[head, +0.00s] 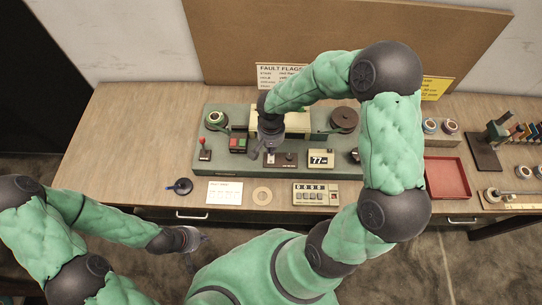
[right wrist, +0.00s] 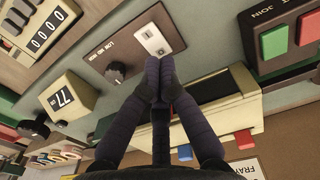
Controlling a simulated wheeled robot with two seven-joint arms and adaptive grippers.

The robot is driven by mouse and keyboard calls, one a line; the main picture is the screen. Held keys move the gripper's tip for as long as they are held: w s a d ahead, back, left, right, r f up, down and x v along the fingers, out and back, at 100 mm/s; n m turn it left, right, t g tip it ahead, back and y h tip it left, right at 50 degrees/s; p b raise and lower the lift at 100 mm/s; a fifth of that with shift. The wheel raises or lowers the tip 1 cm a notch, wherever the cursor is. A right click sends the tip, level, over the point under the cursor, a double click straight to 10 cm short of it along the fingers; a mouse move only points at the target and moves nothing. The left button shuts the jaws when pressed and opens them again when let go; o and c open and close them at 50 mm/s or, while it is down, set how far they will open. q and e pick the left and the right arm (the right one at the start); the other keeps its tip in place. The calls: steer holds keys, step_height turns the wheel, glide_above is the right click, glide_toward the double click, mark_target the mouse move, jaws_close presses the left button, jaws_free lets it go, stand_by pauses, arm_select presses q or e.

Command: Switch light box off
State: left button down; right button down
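My right gripper (right wrist: 158,66) is shut and empty, with its fingertips together just below a small white rocker switch (right wrist: 154,40) in the right wrist view. I cannot tell whether they touch it. The switch sits on a brown panel (right wrist: 122,42) beside a black knob (right wrist: 116,73) marked LOW MID HIGH. A cream box with a dark, pale-edged top (right wrist: 220,90), likely the light box, lies behind the fingers. In the head view my right gripper (head: 269,148) hangs over the green console, partly hiding this box (head: 302,121). My left gripper (head: 192,239) is low, off the table's front edge.
Red and green buttons (head: 238,144), a red-topped lever (head: 205,150) and a display reading 77 (head: 321,158) stand near the panel. A counter (head: 316,194) and a tan ring (head: 262,196) lie in front. A red tray (head: 447,178) is at right.

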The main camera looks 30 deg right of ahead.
steer(key=shift+r+p, duration=1.35)
steer(key=shift+r, duration=0.95)
